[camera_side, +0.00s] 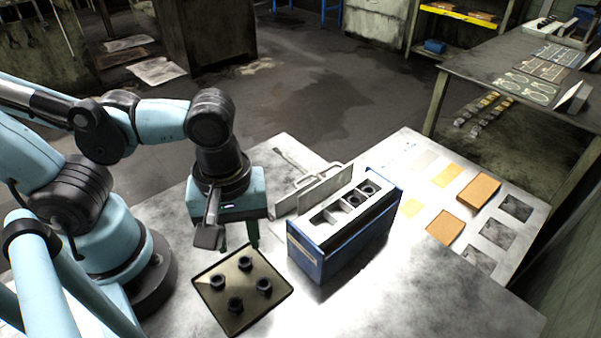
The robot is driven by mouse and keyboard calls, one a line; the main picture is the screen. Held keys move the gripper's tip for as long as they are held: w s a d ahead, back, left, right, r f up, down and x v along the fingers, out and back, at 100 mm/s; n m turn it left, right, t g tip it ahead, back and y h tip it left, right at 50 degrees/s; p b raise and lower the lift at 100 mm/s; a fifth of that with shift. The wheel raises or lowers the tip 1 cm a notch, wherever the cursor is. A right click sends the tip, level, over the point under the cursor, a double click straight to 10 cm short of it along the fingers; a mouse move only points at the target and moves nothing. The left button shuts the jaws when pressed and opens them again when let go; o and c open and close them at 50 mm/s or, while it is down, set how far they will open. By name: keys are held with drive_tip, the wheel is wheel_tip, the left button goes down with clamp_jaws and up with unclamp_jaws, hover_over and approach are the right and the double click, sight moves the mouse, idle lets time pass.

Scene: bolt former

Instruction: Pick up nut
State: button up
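Several black nuts sit on a square, dark tan tray (241,284) on the metal table. They are the back nut (245,263), the right nut (264,286), the front nut (235,304) and the left nut (217,281). My gripper (238,246) points down by the tray's back edge, in the picture just above the back nut. Its two dark green fingers are apart, with nothing visible between them. Its exact height above the tray is hard to tell.
A blue box (330,250) with square slots on top stands right of the tray; some slots hold dark round parts. Behind it are a grey plate and a flat tool. Orange blocks (478,191) and dark squares lie at the right.

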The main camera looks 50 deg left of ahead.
sight(245, 263)
drive_tip(key=shift+f, duration=1.1)
drive_tip(key=shift+w+a+f, duration=0.15)
drive_tip(key=shift+a+f, duration=0.05)
drive_tip(key=shift+f, duration=0.6)
drive_tip(key=shift+w+a+f, duration=0.1)
drive_tip(key=shift+a+f, duration=0.05)
drive_tip(key=shift+f, duration=1.6)
clamp_jaws()
drive_tip(key=shift+r, duration=0.15)
wheel_tip(245, 263, up, 10)
